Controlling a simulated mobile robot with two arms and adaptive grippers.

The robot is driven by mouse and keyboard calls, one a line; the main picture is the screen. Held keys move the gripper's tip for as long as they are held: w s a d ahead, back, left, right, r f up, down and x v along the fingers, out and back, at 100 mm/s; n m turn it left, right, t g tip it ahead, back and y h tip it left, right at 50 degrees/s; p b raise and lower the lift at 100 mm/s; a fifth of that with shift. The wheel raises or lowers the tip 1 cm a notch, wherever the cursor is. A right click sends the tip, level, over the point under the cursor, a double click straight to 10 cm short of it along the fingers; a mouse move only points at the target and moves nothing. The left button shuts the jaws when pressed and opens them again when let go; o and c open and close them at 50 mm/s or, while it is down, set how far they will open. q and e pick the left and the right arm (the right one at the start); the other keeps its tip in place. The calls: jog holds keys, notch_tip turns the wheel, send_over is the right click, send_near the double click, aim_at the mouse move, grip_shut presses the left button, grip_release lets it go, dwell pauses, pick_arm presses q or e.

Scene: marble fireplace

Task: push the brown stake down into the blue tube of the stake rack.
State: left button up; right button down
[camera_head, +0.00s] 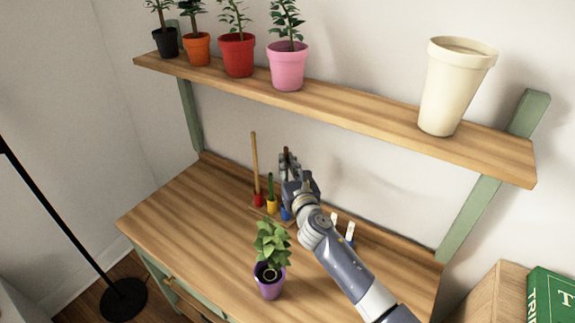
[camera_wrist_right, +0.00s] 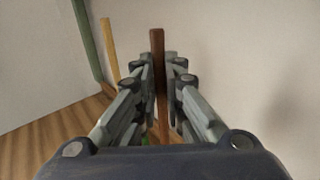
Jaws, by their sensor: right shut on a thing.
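The brown stake (camera_wrist_right: 157,70) stands upright between the fingers of my right gripper (camera_wrist_right: 159,90), which is shut on it. In the head view the stake's top (camera_head: 286,152) shows just above my right gripper (camera_head: 287,175). The blue tube (camera_head: 285,213) of the stake rack (camera_head: 262,212) shows directly below the gripper, partly covered by it. How deep the stake's lower end sits in the tube is hidden. To the left in the rack are a red tube (camera_head: 259,200) with a tall tan stake (camera_head: 254,160) and a yellow tube (camera_head: 271,206) with a green stake (camera_head: 270,186). My left gripper is not in view.
A purple potted plant (camera_head: 269,275) stands on the wooden bench (camera_head: 190,225) in front of the rack. White plant labels (camera_head: 349,231) stand right of my forearm. A shelf (camera_head: 350,112) above holds several pots. The bench's left side is clear.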

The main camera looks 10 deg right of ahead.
jog(key=shift+f, duration=0.15)
jog(key=shift+f+b, duration=0.45)
jog(key=shift+b, duration=0.05)
jog(key=shift+f, duration=0.1)
dwell(0.3)
jog(key=shift+f+b, duration=0.5)
jog(key=shift+f, duration=0.1)
jog(key=shift+f+b, duration=0.5)
jog(key=shift+f, duration=0.1)
dwell(0.5)
